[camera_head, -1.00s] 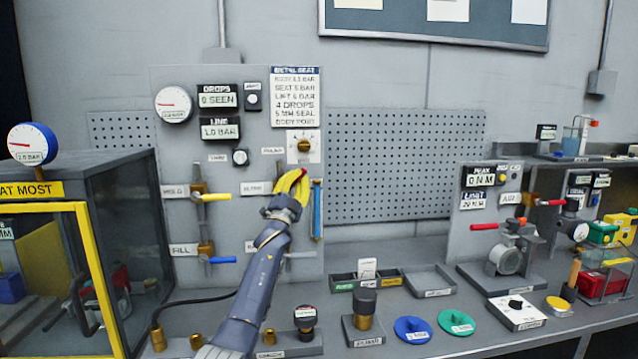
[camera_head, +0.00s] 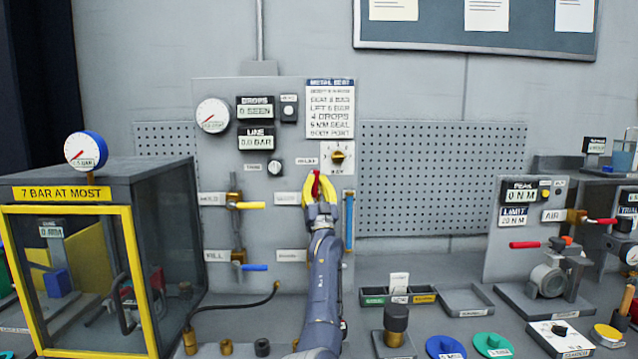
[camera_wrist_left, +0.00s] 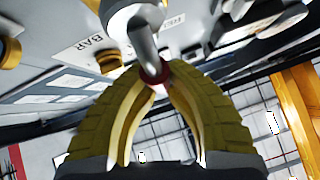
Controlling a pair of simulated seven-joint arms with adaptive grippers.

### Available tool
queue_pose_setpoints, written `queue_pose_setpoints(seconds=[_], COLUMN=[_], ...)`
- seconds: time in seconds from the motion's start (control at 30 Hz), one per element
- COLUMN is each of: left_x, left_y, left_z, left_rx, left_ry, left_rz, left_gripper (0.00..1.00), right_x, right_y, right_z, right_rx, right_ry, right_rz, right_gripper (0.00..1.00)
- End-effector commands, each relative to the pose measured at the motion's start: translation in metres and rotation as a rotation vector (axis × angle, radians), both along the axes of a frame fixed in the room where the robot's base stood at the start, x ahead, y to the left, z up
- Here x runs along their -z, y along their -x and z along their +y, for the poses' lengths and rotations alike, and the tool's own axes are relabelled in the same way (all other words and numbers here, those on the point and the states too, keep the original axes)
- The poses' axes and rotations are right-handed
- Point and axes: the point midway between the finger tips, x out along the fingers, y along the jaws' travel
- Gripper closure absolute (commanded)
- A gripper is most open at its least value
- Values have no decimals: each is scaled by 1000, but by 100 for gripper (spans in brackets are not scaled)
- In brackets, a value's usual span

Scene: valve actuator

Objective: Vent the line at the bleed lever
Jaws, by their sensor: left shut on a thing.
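The bleed lever (camera_head: 316,183) is on the grey valve panel (camera_head: 215,165), below the selector knob. Its red end stands up between the yellow fingers of my left gripper (camera_head: 319,187), which is shut on it. In the left wrist view the bleed lever (camera_wrist_left: 150,55) is a pale bent bar with a red collar, pinched at the fingertips (camera_wrist_left: 153,78). The gripper hides the lever's pivot in the head view. The line display (camera_head: 256,142) appears to read 0.0 BAR. My right gripper is not in view.
A yellow lever (camera_head: 249,205) and a blue lever (camera_head: 252,267) sit on the pipe left of my arm. A blue tube (camera_head: 349,222) stands close on the right. A yellow-framed glass cabinet (camera_head: 130,270) is at the left. A black hose (camera_head: 235,306) crosses the bench.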

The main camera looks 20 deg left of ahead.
Motion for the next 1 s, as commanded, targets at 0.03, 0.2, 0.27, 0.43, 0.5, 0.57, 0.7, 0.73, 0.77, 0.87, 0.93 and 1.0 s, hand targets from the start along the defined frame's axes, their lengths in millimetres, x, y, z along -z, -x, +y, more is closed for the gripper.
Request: queue_pose_setpoints(seconds=[0.03,0.2,0.27,0.43,0.5,0.57,0.7,0.73,0.77,0.87,0.93,1.0], left_x=[-2,-2,-2,-3,-3,-3,-3,-2,-2,-2,-1,-1], left_y=[0,1,1,1,1,1,1,1,1,1,1,1], left_z=[2,3,3,4,4,4,3,3,3,3,3,3], left_rx=[-1,-1,-2,-2,-2,-2,-2,-1,-1,-1,-1,-1], left_ry=[9,24,25,26,26,26,26,26,26,26,26,26], left_rz=[-4,-12,-13,-14,-14,-14,-15,-13,-13,-13,-13,-13], left_gripper=[100,100,100,100,100,100,76,73,69,59,59,59], right_x=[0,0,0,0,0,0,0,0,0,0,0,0], right_y=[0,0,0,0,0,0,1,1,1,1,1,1], right_z=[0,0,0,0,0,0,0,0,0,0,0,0], right_rx=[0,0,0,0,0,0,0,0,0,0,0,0], right_ry=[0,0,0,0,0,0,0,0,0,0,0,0], right_rz=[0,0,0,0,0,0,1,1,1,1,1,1], right_gripper=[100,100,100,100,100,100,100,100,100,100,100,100])
